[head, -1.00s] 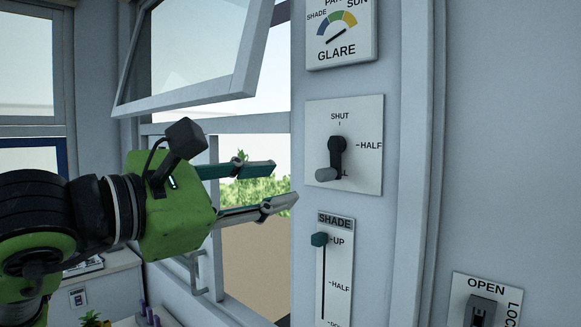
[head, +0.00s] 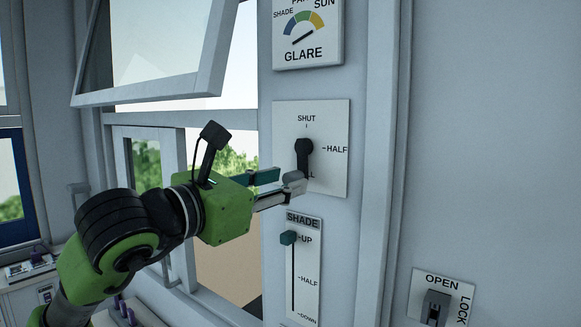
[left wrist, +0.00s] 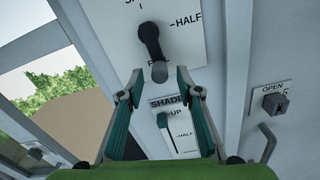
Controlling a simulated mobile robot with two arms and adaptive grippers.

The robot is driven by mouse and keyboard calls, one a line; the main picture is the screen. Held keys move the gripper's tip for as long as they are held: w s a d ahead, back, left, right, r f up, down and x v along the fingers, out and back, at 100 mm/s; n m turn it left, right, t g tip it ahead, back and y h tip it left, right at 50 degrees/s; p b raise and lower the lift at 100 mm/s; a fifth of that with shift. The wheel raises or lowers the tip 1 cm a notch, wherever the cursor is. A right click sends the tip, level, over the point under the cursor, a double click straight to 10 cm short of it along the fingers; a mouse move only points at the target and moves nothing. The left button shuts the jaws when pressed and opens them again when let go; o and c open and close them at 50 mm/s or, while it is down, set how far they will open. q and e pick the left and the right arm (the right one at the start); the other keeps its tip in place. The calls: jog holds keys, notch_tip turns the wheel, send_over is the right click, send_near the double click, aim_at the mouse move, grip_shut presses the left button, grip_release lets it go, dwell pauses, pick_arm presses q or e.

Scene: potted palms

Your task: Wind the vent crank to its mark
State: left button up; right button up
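The vent crank (head: 304,148) is a dark arm with a grey knob on a white plate (head: 335,180) marked SHUT, HALF and a lower label that is partly hidden. The crank arm points down, towards that lower label. My left gripper (head: 286,183) is open, with its fingertips at the knob. In the left wrist view the crank knob (left wrist: 159,72) lies between the two spread fingertips, with a gap on each side. The tilted vent pane (head: 150,50) stands open at the upper left. My right gripper is not in view.
The SHADE slider (head: 289,238) sits close below my left gripper, at UP. A GLARE dial (head: 307,30) is above the crank plate. An OPEN/LOCK switch (head: 436,308) is at lower right. The window frame (head: 188,118) runs behind my arm.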

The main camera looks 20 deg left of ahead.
pick_arm(q)
jog(key=shift+p+x, duration=0.45)
jog(key=shift+x, duration=1.05)
jog(key=shift+c, duration=0.5)
grip_shut()
jog(key=shift+a+f+m+b, duration=0.15)
jog(key=shift+m+b, duration=0.25)
jog(key=shift+b, duration=0.65)
jog(key=shift+o, duration=0.5)
grip_release()
jog(key=v, duration=1.2)
